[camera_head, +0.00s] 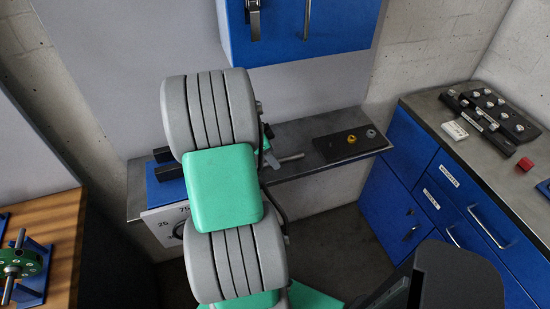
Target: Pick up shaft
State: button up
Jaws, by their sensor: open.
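A metal rod that looks like a shaft (291,158) shows at the wall bench, sticking out to the right from behind my grey and green arm. Its left part is hidden by the arm. A second thin shaft (20,239) passes through a green disc (20,263) on a blue stand (36,277), on the wooden table at the left edge. I cannot tell which of the two the task means.
The wall bench (320,129) carries a black block (335,146) with small round parts and a blue-based fixture (166,190) with a dial panel below. A blue cabinet (300,35) hangs above.

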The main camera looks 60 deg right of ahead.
jog(key=shift+x, duration=0.8)
jog(key=shift+w, duration=0.1)
grip_shut()
dwell(0.6)
jog(key=shift+r, duration=0.15)
